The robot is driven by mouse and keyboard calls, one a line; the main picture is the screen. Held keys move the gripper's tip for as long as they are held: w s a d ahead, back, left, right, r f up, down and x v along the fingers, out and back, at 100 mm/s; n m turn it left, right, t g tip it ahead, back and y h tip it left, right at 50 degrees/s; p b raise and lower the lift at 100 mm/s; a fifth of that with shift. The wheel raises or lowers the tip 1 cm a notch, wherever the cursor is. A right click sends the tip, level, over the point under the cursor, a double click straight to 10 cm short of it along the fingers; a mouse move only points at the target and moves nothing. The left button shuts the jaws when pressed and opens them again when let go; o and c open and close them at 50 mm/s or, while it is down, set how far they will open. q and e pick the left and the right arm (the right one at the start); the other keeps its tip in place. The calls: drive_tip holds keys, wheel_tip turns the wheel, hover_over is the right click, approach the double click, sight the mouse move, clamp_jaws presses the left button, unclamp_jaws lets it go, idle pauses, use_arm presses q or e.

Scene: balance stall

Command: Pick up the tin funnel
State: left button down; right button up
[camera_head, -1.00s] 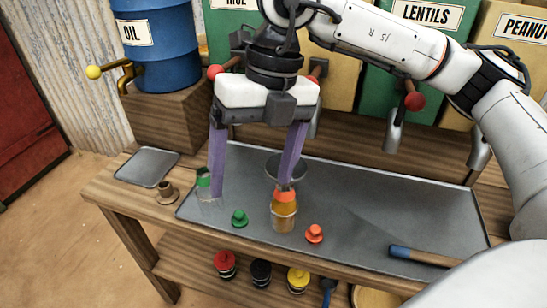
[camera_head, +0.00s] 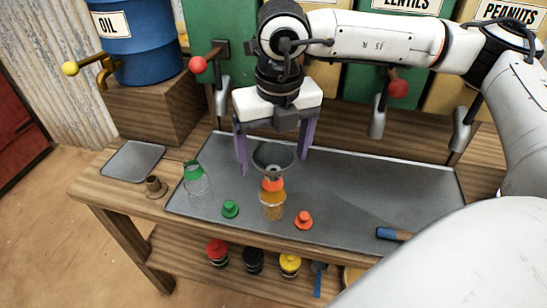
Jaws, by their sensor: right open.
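The tin funnel (camera_head: 273,157) is a grey cone standing upright in the orange neck of a jar with amber contents (camera_head: 272,203) on the metal tray. My right gripper (camera_head: 272,170) is open, its two purple fingers pointing down on the left and right of the funnel's bowl. I cannot tell whether either finger touches the funnel. The left gripper does not show.
A clear jar with a green neck (camera_head: 196,182) stands left on the grey tray (camera_head: 370,195). A green stopper (camera_head: 230,209) and an orange stopper (camera_head: 304,220) lie in front. A blue-handled tool (camera_head: 393,234) lies at the right. A blue oil drum (camera_head: 145,45) stands back left.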

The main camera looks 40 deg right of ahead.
drive_tip(key=shift+f, duration=0.45)
drive_tip(key=c, duration=1.1)
drive_tip(key=shift+r, duration=0.1)
